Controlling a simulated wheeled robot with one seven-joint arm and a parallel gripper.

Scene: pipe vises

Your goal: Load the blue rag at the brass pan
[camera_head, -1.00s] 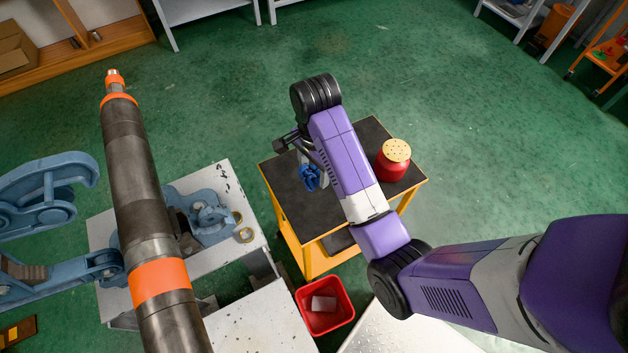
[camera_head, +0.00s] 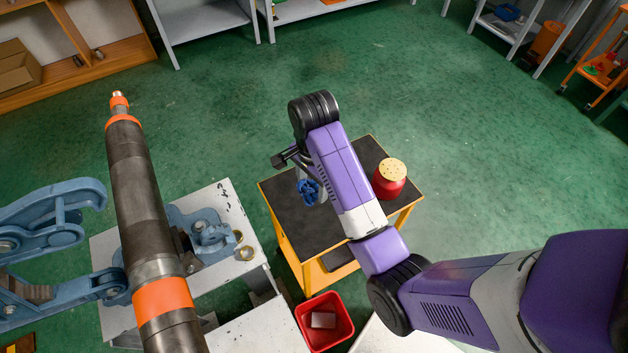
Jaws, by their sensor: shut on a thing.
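The blue rag (camera_head: 308,191) is a small crumpled bundle over the left part of a black-topped cart. My gripper (camera_head: 305,181) is shut on it, pointing down, and is partly hidden by my arm. I cannot tell whether the rag touches the cart top or hangs just above it. The brass pan (camera_head: 392,170) is a round perforated disc on top of a red can (camera_head: 388,188). The can stands upright on the cart's right side, right of my forearm, apart from the rag and gripper.
The yellow-framed cart (camera_head: 300,232) has bare top around the rag. A red bin (camera_head: 346,323) with a pale block stands in front. A large pipe (camera_head: 140,190) and blue vises (camera_head: 205,235) fill the left. Green floor (camera_head: 480,170) lies open behind and right.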

